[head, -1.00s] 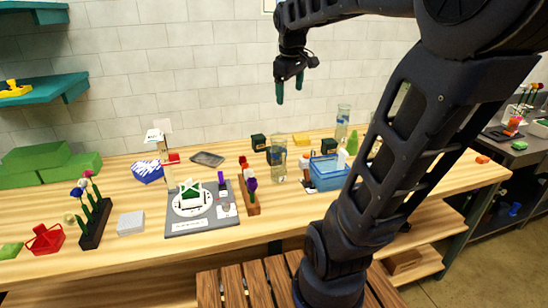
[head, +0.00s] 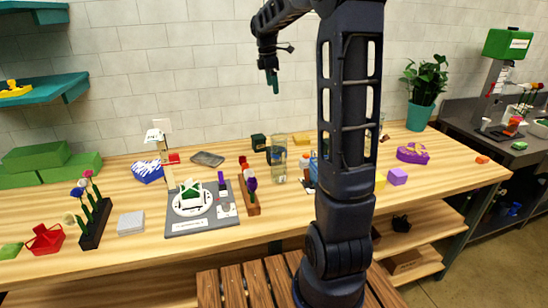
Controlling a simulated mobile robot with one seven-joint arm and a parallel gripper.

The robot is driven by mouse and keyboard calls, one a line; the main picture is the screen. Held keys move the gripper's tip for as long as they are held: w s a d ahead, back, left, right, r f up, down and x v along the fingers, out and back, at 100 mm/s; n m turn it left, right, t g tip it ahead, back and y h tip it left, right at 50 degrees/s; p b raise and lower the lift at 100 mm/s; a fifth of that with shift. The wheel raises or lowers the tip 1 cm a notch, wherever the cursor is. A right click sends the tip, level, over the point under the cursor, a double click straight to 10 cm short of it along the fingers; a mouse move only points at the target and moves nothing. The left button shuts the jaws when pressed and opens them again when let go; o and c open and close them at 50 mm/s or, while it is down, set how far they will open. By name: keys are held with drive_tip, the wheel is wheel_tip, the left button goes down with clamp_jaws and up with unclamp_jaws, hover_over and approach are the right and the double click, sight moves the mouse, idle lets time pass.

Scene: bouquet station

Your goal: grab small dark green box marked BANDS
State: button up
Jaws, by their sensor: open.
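A small dark green box (head: 258,142) stands at the back of the wooden table, left of a clear glass vase. A second dark box (head: 270,157) sits beside the vase, partly hidden by it. Any marking on these boxes is too small to read, so I cannot tell which is marked BANDS. My gripper (head: 273,88) is open and empty, high above the back of the table in front of the tiled wall. It is well above the boxes and apart from them. My own arm hides part of the table right of the vase.
The clear glass vase (head: 279,160) stands close to the boxes. A grey board (head: 178,222), a wooden flower holder (head: 250,206) and a dark tray (head: 207,159) lie to the left. A purple box (head: 412,154) and a potted plant (head: 420,112) stand at the right.

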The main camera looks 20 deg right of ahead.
drive_tip(key=shift+n, duration=0.5)
drive_tip(key=f, duration=0.9)
drive_tip(key=w+f, duration=0.1)
drive_tip(key=f, duration=0.8)
drive_tip(key=w+f, duration=0.1)
drive_tip(key=f, duration=0.9)
drive_tip(key=shift+w+d, duration=0.1)
drive_tip(key=shift+d, duration=0.25)
drive_tip(key=shift+d+f, duration=0.15)
drive_tip(key=shift+f, duration=0.95)
drive_tip(key=shift+d+f, duration=0.2)
drive_tip(key=shift+f, duration=0.85)
drive_tip(key=shift+d+f, duration=0.15)
drive_tip(key=shift+f, duration=0.95)
drive_tip(key=c, duration=1.1)
drive_tip(key=shift+c, duration=0.2)
drive_tip(key=shift+r, duration=0.15)
